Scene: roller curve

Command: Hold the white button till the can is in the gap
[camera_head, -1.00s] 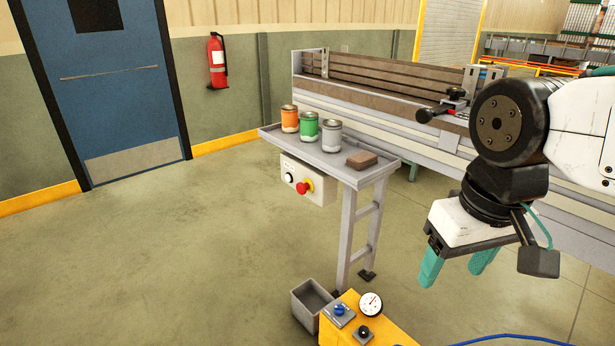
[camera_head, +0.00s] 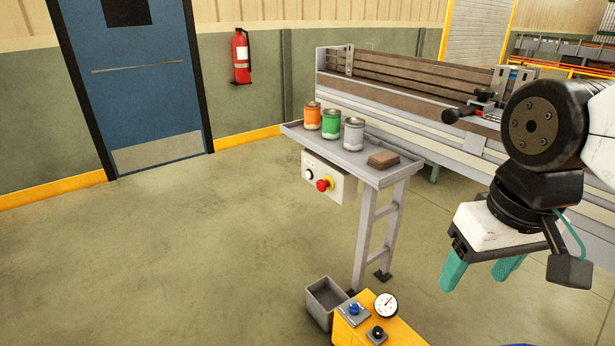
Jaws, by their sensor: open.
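Three cans stand upright in a row on a grey tray table (camera_head: 345,159): an orange can (camera_head: 312,117), a green can (camera_head: 331,124) and a plain grey-white can (camera_head: 353,135). Below the tray, a white control box (camera_head: 341,185) carries a red mushroom button on a yellow ring (camera_head: 323,184) and a small round control with a dark outline (camera_head: 308,174). I cannot tell if that is the white button. No gap is clearly recognizable. My gripper (camera_head: 481,272) hangs at the right, teal fingers apart and empty, well away from the box and cans.
A brown block (camera_head: 382,159) lies on the tray's near right end. A long conveyor-like bench (camera_head: 420,125) stands behind. A yellow cabinet (camera_head: 375,325) with a gauge and a blue knob, and a grey bin (camera_head: 324,297), stand in front. The floor at left is clear.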

